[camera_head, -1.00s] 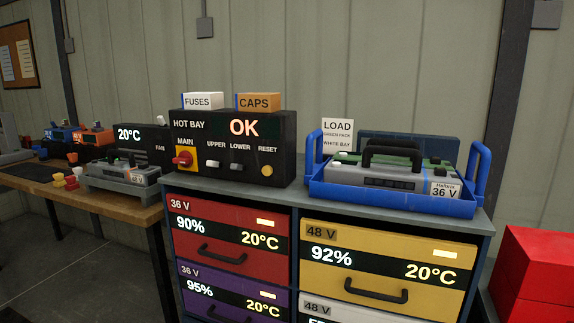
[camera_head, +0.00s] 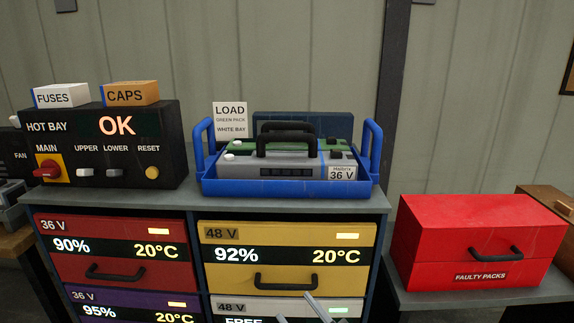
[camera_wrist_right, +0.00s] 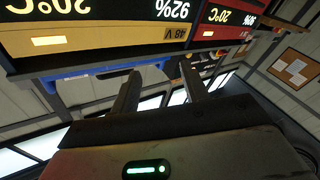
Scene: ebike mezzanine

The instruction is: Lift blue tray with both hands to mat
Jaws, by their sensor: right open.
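The blue tray (camera_head: 290,188) sits on the grey cabinet top, with an upright blue handle at each end. It holds a grey pack (camera_head: 290,170) labelled 36 V and a green pack (camera_head: 338,150) behind it, with black carrying handles above. My right gripper (camera_head: 305,311) shows at the bottom edge of the head view, in front of the drawers, below and apart from the tray. Its two fingers stand apart and empty in the right wrist view (camera_wrist_right: 158,88). Part of the blue tray (camera_wrist_right: 95,74) shows there beyond the fingers. My left gripper is not in view. I see no mat now.
The hot bay panel (camera_head: 108,165), with FUSES (camera_head: 62,96) and CAPS (camera_head: 131,93) boxes on top, stands left of the tray. A LOAD sign (camera_head: 230,118) stands behind it. A red FAULTY PACKS box (camera_head: 470,225) is at lower right. Cabinet-top space beside the tray is narrow.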

